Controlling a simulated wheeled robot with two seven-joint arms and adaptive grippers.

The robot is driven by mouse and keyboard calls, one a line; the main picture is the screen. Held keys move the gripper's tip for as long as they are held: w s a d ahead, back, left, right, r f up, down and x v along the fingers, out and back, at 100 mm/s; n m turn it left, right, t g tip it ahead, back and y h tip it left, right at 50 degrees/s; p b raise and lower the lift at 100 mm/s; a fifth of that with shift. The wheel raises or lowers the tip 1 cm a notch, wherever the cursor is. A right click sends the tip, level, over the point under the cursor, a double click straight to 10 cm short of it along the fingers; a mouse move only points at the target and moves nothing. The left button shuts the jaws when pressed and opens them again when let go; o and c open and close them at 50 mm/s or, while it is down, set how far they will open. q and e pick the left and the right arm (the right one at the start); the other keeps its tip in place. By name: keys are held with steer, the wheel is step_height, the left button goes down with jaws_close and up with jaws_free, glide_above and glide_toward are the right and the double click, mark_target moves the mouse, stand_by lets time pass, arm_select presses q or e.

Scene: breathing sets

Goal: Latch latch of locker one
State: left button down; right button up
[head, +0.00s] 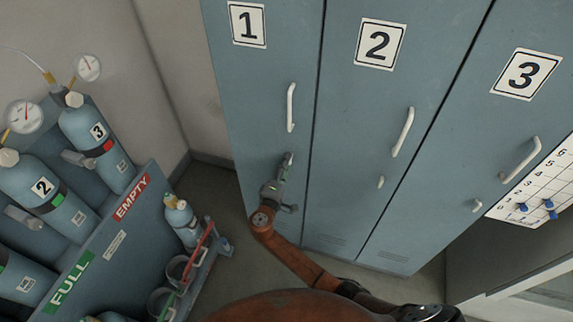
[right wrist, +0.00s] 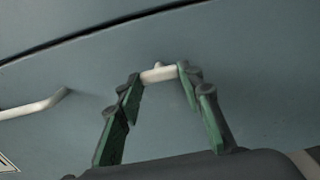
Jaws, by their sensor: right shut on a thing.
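Locker one (head: 255,95) is the blue-grey door at the left of the row, marked with a "1" label (head: 247,24). It looks flush with the locker beside it. Its long white handle (head: 290,107) is upright on the door. My right gripper (head: 287,163) is at the door below that handle and hides most of the latch there. In the right wrist view, the green-padded fingers of my right gripper (right wrist: 157,78) are shut on the short white latch (right wrist: 158,75). The long handle (right wrist: 35,107) shows apart from the fingers, to the left. My left gripper is not in view.
Locker two (head: 350,130) and locker three (head: 455,150) stand to the right, with their own handles and small latches. A rack (head: 150,215) of gas cylinders marked EMPTY and FULL stands at the left. A small cylinder stand (head: 215,262) is on the floor near my right arm.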

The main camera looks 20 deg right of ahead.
steer(key=shift+w+a+r, duration=0.1)
steer(key=shift+r, duration=0.05)
steer(key=o, duration=1)
steer(key=shift+o, duration=0.8)
steer(key=v, duration=1.2)
